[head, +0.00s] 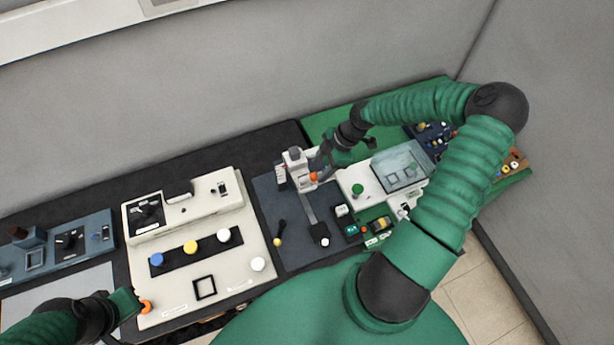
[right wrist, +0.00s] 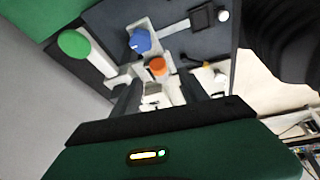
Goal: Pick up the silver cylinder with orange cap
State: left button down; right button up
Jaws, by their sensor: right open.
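The orange cap (head: 313,176) shows at the right side of an upright white and grey fixture on the dark blue-grey panel. In the right wrist view the orange cap (right wrist: 157,66) lies just beyond the fingertips, between their lines. A pale silver-grey body (right wrist: 152,88) shows below it, partly unclear. My right gripper (head: 323,163) is open beside the fixture, close to the cap. Its two dark fingers (right wrist: 161,88) stand apart with no clear grip on anything. My left gripper (head: 126,303) is at the lower left, and its jaws are unclear.
The fixture (head: 296,158) stands close to my right fingers. A blue knob (right wrist: 140,40) is near the cap. A cream panel (head: 205,262) with coloured knobs lies left; a white unit with a clear cover (head: 401,167) lies right. A grey wall (head: 200,90) rises behind.

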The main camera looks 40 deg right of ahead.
aim_at(314, 175)
jog(key=p+x, duration=0.2)
jog(key=x, duration=0.2)
jog(key=shift+w+f, duration=0.15)
jog(key=shift+f, duration=0.15)
jog(key=shift+w+a+f, duration=0.1)
jog(key=shift+w+f, duration=0.1)
jog(key=shift+f, duration=0.25)
jog(key=shift+a+r, duration=0.1)
jog(key=c, duration=0.5)
jog(key=shift+s, duration=0.1)
grip_shut()
